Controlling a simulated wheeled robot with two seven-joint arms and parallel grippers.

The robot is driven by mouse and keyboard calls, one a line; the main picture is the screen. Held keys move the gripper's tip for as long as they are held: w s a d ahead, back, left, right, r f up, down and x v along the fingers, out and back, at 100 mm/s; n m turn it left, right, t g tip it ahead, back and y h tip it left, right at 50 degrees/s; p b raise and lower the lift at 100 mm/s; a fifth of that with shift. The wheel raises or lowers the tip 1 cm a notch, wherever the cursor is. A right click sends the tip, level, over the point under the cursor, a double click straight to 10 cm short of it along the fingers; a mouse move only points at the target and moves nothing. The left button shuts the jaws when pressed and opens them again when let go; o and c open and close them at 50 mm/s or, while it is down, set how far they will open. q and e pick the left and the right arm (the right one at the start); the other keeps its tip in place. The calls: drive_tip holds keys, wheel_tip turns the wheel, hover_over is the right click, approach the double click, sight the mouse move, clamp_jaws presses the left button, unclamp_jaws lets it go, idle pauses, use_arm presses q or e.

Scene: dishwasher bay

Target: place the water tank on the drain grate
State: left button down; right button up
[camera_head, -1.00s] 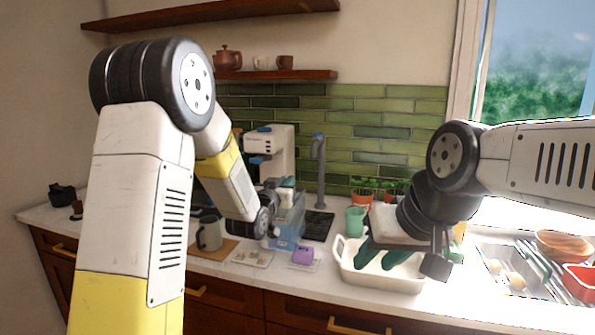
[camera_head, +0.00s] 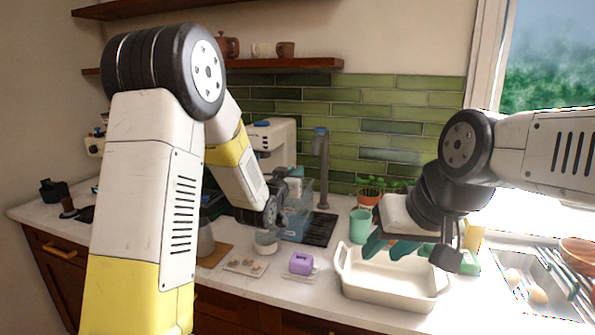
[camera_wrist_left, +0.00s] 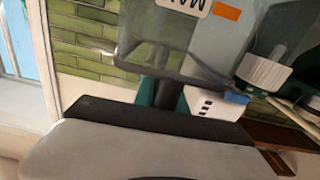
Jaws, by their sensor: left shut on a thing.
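The water tank (camera_head: 297,222) is a clear, bluish box. In the left wrist view it fills the top, with a white label and an orange tag (camera_wrist_left: 227,11). My left gripper (camera_head: 284,187) is shut on it; the arm partly hides the grip. The drain grate (camera_head: 321,229) is a dark, flat slatted panel on the counter by the backsplash. The tank overlaps its left part in the head view; I cannot tell whether they touch. My right gripper (camera_head: 392,246) has teal fingers, apart and seemingly empty, over a white baking dish (camera_head: 385,300).
A white coffee machine (camera_head: 272,135) and a grey tap-like post (camera_head: 320,168) stand behind the tank. A pale cup (camera_head: 265,243), a small tray (camera_head: 246,267) and a purple block (camera_head: 301,262) are in front. A green cup (camera_head: 360,226) stands right of the grate.

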use_arm(q)
drive_tip(key=shift+w+d+f, duration=0.25)
drive_tip(key=shift+w+f, duration=0.05)
drive_tip(key=shift+w, duration=0.55)
drive_tip(key=shift+w+d+f, duration=0.25)
drive_tip(key=shift+w+d, duration=0.05)
drive_tip(key=shift+w, duration=0.5)
drive_tip(key=shift+w+d+f, duration=0.25)
drive_tip(key=shift+w+f, duration=0.05)
drive_tip(key=shift+w, duration=0.55)
drive_tip(key=shift+w+d+f, duration=0.25)
drive_tip(key=shift+w+f, duration=0.2)
drive_tip(key=shift+w, duration=0.35)
drive_tip(key=shift+w+d+f, duration=0.3)
drive_tip(key=shift+w+f, duration=0.15)
drive_tip(key=shift+w, duration=0.4)
drive_tip(key=shift+w+d+f, duration=0.25)
drive_tip(key=shift+w+f, duration=0.2)
drive_tip(key=shift+w, duration=0.35)
drive_tip(key=shift+w+a, duration=0.1)
drive_tip(key=shift+a, duration=0.15)
drive_tip(key=shift+f, duration=0.35)
drive_tip(key=c, duration=1.3)
unclamp_jaws()
drive_tip(key=shift+f, duration=0.1)
